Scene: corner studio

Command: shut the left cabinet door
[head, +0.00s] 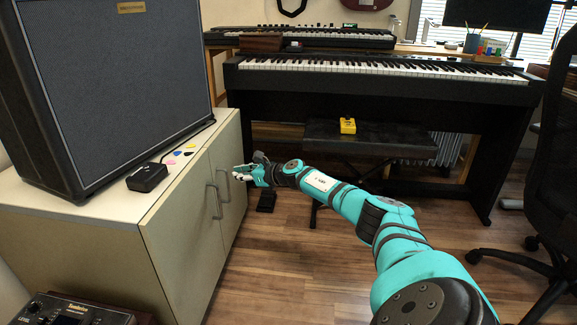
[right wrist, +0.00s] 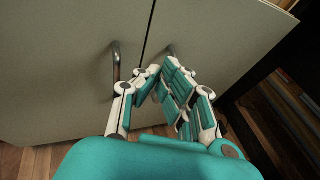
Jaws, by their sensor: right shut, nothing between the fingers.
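The cabinet (head: 35,195) stands at the left in the head view, with two pale front doors and bar handles. Its left door (head: 182,245) is the nearer one; it fills the left of the right wrist view (right wrist: 55,70). It looks flush or nearly flush with the right door (head: 228,150); a thin dark seam shows between them, and I cannot tell whether a small gap is left. My right gripper (head: 238,173) is shut and empty in front of the doors, near the handles. In the wrist view its fingertips (right wrist: 160,71) are between the two handles; contact is unclear. My left gripper is out of view.
A large speaker (head: 120,80), a small black box (head: 147,177) and several picks rest on the cabinet top. A piano (head: 370,85) and bench (head: 375,138) stand behind my right arm. An office chair (head: 555,165) is at the right. Wooden floor is clear before the doors.

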